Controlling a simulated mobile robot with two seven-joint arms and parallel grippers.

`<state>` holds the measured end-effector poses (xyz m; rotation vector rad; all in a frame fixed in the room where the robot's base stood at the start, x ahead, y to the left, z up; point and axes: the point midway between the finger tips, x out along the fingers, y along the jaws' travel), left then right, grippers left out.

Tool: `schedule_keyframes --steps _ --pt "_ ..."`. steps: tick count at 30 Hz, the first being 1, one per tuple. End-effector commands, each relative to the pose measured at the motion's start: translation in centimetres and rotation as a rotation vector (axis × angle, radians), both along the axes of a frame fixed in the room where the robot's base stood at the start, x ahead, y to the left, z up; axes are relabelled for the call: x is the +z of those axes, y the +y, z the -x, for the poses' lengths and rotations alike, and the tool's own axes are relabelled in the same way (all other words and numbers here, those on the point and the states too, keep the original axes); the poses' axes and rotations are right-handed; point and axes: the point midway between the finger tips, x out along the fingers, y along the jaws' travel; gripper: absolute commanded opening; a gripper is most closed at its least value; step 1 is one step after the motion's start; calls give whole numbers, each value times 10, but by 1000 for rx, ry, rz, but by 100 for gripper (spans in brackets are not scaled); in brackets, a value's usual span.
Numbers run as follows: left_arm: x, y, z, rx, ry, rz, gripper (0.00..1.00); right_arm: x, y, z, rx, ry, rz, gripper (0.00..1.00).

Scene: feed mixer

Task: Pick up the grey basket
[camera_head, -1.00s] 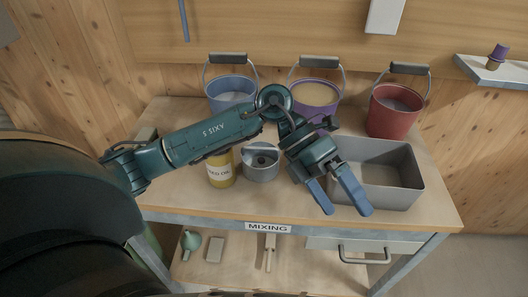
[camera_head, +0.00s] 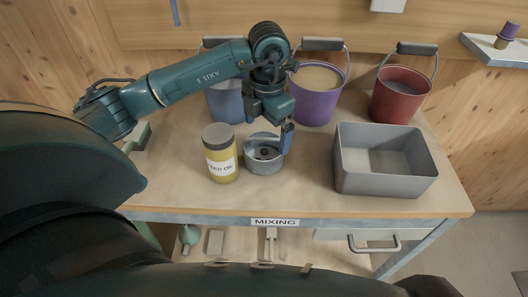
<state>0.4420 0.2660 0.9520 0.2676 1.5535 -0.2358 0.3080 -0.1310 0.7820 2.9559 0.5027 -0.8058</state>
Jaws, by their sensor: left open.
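The grey basket (camera_head: 385,187), a rectangular open bin, stands upright and empty on the right part of the wooden table. It is in full view in the head view. My left gripper (camera_head: 269,134) is open with nothing seen between its blue fingers. It hangs with its fingers pointing down, just above and behind a round grey metal container, clearly to the left of the basket and apart from it. My right gripper is not in view.
A yellow oil jar (camera_head: 221,158) stands beside the round metal container (camera_head: 263,160). A blue bucket (camera_head: 226,105), a purple bucket (camera_head: 314,98) and a red bucket (camera_head: 400,97) line the back. The table front (camera_head: 300,204) is clear.

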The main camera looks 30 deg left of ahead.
Motion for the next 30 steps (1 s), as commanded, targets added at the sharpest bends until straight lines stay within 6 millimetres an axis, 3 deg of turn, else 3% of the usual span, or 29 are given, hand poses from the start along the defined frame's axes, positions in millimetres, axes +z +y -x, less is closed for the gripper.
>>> schedule_keyframes --steps 5,13,22,30 --pt "-13 -1 2 0 3 1 100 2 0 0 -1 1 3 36" --pt "-51 -3 5 -1 2 0 100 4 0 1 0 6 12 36" --pt "-56 -3 4 -1 -1 1 100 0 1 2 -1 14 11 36" --pt "-55 -3 4 -1 -1 1 78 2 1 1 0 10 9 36"
